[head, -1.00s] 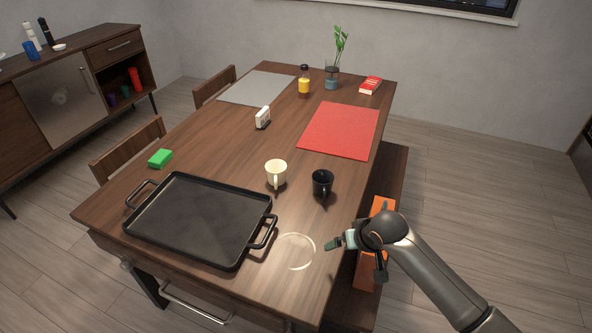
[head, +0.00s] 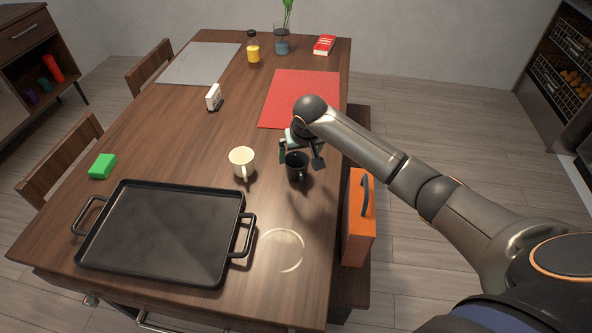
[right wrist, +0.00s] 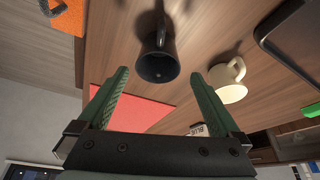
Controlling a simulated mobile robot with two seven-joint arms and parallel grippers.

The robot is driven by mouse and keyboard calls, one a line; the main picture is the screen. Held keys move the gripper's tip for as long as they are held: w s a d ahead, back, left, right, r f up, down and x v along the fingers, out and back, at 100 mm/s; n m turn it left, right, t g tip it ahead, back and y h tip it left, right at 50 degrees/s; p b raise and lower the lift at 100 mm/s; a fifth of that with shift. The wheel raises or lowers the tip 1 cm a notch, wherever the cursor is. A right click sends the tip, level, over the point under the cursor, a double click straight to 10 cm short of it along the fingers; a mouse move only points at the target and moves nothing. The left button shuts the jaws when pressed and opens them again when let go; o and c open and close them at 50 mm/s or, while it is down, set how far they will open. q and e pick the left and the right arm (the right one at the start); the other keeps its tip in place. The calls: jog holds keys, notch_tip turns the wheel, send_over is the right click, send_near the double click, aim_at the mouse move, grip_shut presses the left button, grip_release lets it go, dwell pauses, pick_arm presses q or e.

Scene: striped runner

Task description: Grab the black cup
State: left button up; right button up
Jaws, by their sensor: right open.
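The black cup (head: 296,168) stands upright on the wooden table, right of the cream cup (head: 241,160). My right gripper (head: 299,157) is at the black cup, just above and behind it in the head view, with its fingers apart. In the right wrist view the black cup (right wrist: 158,62) appears ahead of the open fingers (right wrist: 155,95), with nothing between them. The cream cup (right wrist: 229,82) is to its right there. I cannot tell whether a finger touches the black cup. My left gripper is out of view.
A black tray (head: 165,228) with handles lies at the table's near left. A red mat (head: 303,98) lies behind the cups. An orange box (head: 357,222) stands beyond the table's right edge. Bare tabletop with a pale ring (head: 282,250) is in front of the cups.

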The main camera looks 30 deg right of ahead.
aim_at(297, 161)
jog(key=shift+w+d+b+x, duration=0.1)
jog(key=shift+b+x, duration=0.1)
jog(key=shift+x, duration=1.4)
jog(key=shift+w+d+b+x, duration=0.1)
jog(key=shift+d+b+x, duration=0.05)
jog(key=shift+x, duration=1.45)
jog(key=shift+r, duration=0.15)
jog(key=c, duration=1.3)
